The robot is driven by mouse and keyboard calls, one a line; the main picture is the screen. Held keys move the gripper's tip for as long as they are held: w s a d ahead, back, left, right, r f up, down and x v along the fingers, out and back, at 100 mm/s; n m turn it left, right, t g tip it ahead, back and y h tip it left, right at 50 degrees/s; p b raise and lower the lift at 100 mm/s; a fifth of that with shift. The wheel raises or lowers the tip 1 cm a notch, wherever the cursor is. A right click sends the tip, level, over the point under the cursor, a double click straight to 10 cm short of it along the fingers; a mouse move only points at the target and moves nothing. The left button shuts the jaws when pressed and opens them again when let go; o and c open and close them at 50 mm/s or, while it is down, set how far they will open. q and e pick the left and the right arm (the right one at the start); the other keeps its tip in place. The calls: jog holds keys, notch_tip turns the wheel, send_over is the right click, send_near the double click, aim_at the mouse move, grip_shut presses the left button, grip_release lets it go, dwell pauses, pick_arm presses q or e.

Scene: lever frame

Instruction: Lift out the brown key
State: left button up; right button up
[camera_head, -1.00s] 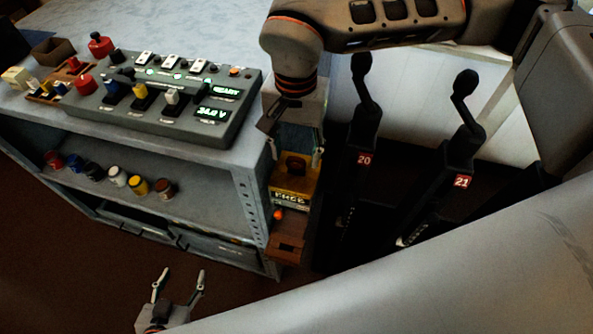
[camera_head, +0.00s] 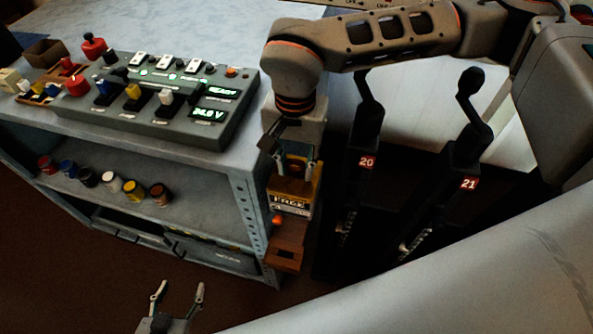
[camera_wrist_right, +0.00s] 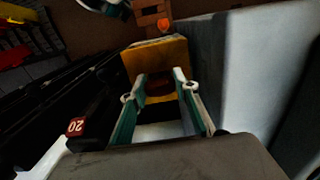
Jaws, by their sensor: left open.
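The brown key (camera_wrist_right: 160,86) sits at the yellow box (camera_wrist_right: 174,55) in the right wrist view, its rounded dark-brown top between my right fingers. In the head view, the yellow box with a FREE label (camera_head: 290,202) hangs at the cabinet's right end. My right gripper (camera_head: 296,166) reaches down over this box, its fingers apart on either side of the key; the wrist view also shows its fingertips (camera_wrist_right: 160,77). Whether they press on the key cannot be told. The lower part of the key is hidden. My left gripper (camera_head: 180,289) is open and empty, low in front of the cabinet.
A grey control panel (camera_head: 160,112) with switches and lit displays stands on the cabinet top. Several small jars (camera_head: 112,182) stand on the shelf. Black levers marked 20 (camera_head: 366,162) and 21 (camera_head: 468,184) stand to the right of the box. An orange knob (camera_head: 277,220) sits below the label.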

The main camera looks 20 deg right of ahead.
jog(key=shift+r, duration=0.1)
dwell(0.3)
jog(key=shift+r+p, duration=1.8)
jog(key=shift+r, duration=1.25)
jog(key=s+a+r+p, duration=0.1)
jog(key=s+a+r, duration=0.1)
jog(key=r, duration=0.3)
jog(key=shift+s+a+p, duration=0.3)
jog(key=shift+s+p, duration=0.1)
jog(key=shift+s, duration=0.45)
